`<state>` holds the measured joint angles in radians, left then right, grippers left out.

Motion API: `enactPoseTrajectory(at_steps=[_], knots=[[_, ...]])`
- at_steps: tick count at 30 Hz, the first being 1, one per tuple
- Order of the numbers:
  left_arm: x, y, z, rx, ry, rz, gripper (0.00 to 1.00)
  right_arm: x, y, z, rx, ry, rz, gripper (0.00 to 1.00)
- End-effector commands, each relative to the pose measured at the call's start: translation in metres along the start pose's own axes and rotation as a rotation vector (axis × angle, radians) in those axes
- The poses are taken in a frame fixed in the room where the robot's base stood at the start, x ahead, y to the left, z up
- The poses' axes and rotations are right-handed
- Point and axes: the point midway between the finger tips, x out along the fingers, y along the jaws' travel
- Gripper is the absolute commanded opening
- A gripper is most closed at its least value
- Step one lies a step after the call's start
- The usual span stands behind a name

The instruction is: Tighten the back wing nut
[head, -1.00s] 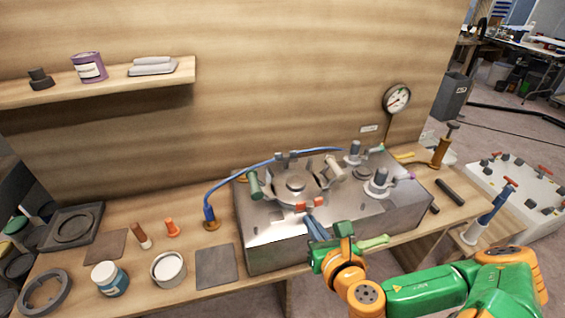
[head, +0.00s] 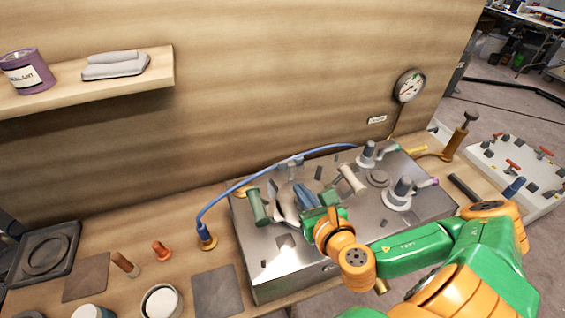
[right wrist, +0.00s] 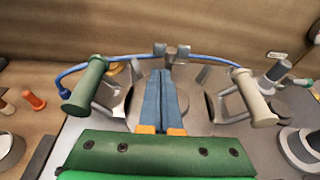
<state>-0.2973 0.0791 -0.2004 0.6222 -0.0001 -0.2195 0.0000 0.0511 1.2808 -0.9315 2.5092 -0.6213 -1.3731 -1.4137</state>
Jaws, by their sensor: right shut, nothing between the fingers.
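The back wing nut (head: 290,163) is a small grey part at the far rim of the round hatch (head: 283,190) on the metal box (head: 275,250). In the right wrist view the wing nut (right wrist: 172,52) stands just beyond my fingertips, between two grey lugs. My right gripper (head: 300,190) is over the hatch with its blue fingers together and nothing held. In the right wrist view the gripper (right wrist: 164,76) points at the wing nut; whether it touches cannot be told. The gripper covers part of the hatch. My left gripper is not in view.
A green handle (head: 257,207) stands left of the hatch and a cream handle (head: 353,179) right of it. Grey valves (head: 402,190) stand on the box's right side. A blue hose (head: 225,190) arcs behind the hatch. A gauge (head: 409,86) is on the back wall.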

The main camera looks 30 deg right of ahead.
Motion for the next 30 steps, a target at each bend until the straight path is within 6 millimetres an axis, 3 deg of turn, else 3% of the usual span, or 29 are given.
enactPoseTrajectory(at_steps=[7,13,15,22,30], knots=[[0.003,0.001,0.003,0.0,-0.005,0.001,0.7,0.002,0.0,-0.001,0.0,0.0,0.0,0.0],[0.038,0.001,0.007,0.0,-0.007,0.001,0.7,0.032,0.0,-0.007,0.002,-0.008,-0.001,0.0],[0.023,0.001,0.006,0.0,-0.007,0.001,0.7,0.044,0.0,0.001,0.001,-0.002,-0.003,0.0],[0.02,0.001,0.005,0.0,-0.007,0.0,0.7,0.085,0.0,0.001,0.0,-0.001,-0.001,0.0],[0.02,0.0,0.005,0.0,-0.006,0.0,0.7,0.1,0.001,0.0,-0.001,0.001,0.002,0.0]])
